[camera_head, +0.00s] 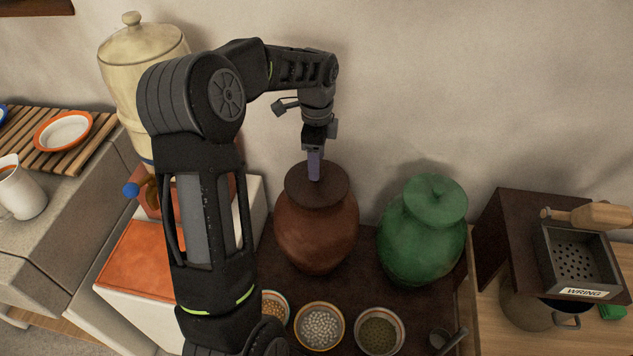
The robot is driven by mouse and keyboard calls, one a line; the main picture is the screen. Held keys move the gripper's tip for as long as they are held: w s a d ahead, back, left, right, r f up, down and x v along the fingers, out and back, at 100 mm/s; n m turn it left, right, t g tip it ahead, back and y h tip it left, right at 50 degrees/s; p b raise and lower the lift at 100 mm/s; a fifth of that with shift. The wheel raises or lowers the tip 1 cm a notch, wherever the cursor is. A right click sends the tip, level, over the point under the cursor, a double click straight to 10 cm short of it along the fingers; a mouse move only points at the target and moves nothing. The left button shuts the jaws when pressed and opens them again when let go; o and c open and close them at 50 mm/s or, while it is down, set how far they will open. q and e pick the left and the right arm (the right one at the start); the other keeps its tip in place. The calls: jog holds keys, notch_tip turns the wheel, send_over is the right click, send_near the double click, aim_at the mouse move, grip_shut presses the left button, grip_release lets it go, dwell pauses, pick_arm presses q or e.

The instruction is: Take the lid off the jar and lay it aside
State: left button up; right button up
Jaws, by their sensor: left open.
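A brown jar (316,235) stands on a dark surface against the wall. Its dark brown lid (330,190) sits on top. My left gripper (314,172) points down over the middle of this lid, its fingers at or just above it; the lid's knob is hidden behind them. The gripper is open, and contact with the lid cannot be told. A green jar (421,240) with its own green lid (437,199) stands to the right. My right gripper is not in view.
Small bowls, one with white contents (320,326) and one with greenish contents (379,331), stand in front of the jars. A cream lidded crock (115,75) stands left behind my arm. A dark wooden stand (497,235) with a perforated box (574,262) is at right.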

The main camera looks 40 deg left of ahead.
pick_arm(q)
jog(key=shift+f, duration=1.5)
grip_shut()
dwell(0.6)
